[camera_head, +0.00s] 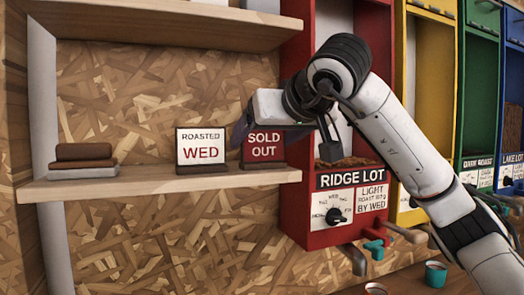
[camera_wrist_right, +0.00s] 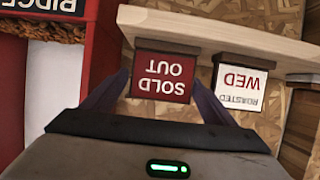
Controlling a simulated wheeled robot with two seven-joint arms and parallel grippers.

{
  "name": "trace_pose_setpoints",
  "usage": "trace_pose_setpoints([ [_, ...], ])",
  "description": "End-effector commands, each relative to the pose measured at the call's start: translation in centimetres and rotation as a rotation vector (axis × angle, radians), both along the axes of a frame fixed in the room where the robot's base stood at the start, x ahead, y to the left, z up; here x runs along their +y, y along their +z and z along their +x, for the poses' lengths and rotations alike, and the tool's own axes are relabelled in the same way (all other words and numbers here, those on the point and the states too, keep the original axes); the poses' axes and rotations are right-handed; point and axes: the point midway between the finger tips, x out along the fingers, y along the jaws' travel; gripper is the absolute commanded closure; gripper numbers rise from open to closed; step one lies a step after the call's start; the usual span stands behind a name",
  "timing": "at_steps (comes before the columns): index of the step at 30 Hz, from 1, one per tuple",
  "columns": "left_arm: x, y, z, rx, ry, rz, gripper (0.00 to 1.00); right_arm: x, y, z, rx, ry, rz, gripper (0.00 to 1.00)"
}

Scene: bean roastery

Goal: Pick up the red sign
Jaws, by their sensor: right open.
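The red sign (camera_head: 264,144) reads "SOLD OUT" and stands upright in a dark base on the lower wooden shelf, close to the red bin. My right gripper (camera_head: 284,140) is just in front of it and partly covers its upper edge in the head view. In the right wrist view the sign (camera_wrist_right: 164,77) appears upside down between the two spread fingers of my right gripper (camera_wrist_right: 160,88). The gripper is open, and I see no grip on the sign. My left gripper is not in view.
A white "ROASTED WED" sign (camera_head: 202,148) stands just left of the red sign. Dark and grey blocks (camera_head: 82,160) lie at the left of the shelf (camera_head: 150,185). The red "RIDGE LOT" bin (camera_head: 296,215) is directly right of the shelf. An upper shelf (camera_head: 160,25) hangs above.

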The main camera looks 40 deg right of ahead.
Motion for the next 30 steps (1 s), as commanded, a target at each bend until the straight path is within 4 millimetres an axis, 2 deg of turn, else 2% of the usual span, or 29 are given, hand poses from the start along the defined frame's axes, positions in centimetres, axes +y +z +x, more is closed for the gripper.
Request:
trace_pose_setpoints([
  [3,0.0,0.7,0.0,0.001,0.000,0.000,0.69,-0.2,-0.5,1.8,0.005,0.001,0.001,0.20],
  [8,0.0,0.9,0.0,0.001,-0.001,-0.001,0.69,-0.6,-1.3,3.7,0.004,0.001,0.000,0.20],
  [17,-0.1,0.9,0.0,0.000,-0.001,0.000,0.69,-0.7,-1.5,4.2,0.000,0.001,0.000,0.20],
  [21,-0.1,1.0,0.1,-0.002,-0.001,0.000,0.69,-0.7,-1.5,4.2,0.000,0.001,0.000,0.44],
  [23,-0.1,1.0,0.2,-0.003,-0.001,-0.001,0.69,-0.7,-1.5,4.2,0.000,0.001,0.000,0.53],
  [30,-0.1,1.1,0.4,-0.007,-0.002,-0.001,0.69,-0.7,-1.3,4.1,-0.001,0.002,0.001,0.53],
])
